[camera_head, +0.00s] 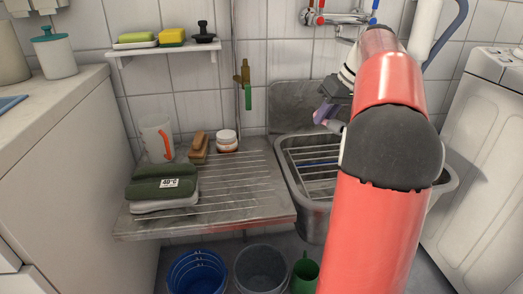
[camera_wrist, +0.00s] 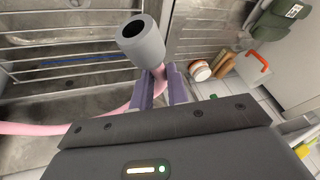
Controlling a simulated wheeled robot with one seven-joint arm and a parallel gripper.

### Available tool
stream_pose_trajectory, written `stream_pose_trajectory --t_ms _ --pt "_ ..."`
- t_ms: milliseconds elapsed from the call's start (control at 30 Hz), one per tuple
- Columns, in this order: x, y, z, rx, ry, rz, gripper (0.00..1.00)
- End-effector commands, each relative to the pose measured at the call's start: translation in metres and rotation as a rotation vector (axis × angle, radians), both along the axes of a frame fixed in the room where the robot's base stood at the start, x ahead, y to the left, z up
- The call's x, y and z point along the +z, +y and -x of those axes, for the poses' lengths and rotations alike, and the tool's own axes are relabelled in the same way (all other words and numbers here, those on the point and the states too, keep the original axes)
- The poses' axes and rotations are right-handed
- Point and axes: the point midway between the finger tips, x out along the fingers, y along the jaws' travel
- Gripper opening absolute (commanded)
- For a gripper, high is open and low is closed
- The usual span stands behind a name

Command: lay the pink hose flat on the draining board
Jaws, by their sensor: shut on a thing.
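The pink hose (camera_wrist: 40,128) has a grey cylindrical end piece (camera_wrist: 142,42). My gripper (camera_wrist: 163,88) is shut on the hose just behind that end piece; the rest runs off left in the wrist view over the sink. In the head view my gripper (camera_head: 325,113) is above the sink's back left part, with the grey end (camera_head: 335,126) beside it; most of the hose is hidden by my arm. The ribbed metal draining board (camera_head: 245,190) is left of the sink, and also shows in the wrist view (camera_wrist: 200,32).
The sink (camera_head: 318,214) has a wire rack. Buckets (camera_head: 262,270) stand below.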

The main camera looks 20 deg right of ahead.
Motion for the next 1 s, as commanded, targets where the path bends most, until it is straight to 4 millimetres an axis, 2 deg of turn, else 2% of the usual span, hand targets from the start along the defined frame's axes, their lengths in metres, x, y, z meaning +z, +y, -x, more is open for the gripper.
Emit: stream_pose_trajectory --t_ms 67,167,267,367,500,600,700,800,867,1000 --pt "-0.001 0.005 -0.001 0.019 0.000 0.000 0.00" --pt "-0.008 0.025 -0.006 0.098 -0.001 0.003 0.00" --pt "-0.019 0.063 -0.011 0.248 -0.004 0.005 0.00" --pt "-0.031 0.110 -0.014 0.442 -0.010 0.008 0.00" --pt "-0.046 0.173 -0.010 0.714 -0.025 0.008 0.00" --pt "-0.054 0.208 -0.003 0.873 -0.034 0.005 0.00" --pt "-0.059 0.233 0.003 0.987 -0.044 0.002 0.00" --pt "-0.063 0.246 0.007 1.052 -0.049 -0.002 0.00" --pt "-0.070 0.249 0.009 1.070 -0.049 -0.003 0.00" --pt "-0.097 0.250 0.009 1.076 -0.048 -0.005 0.00"
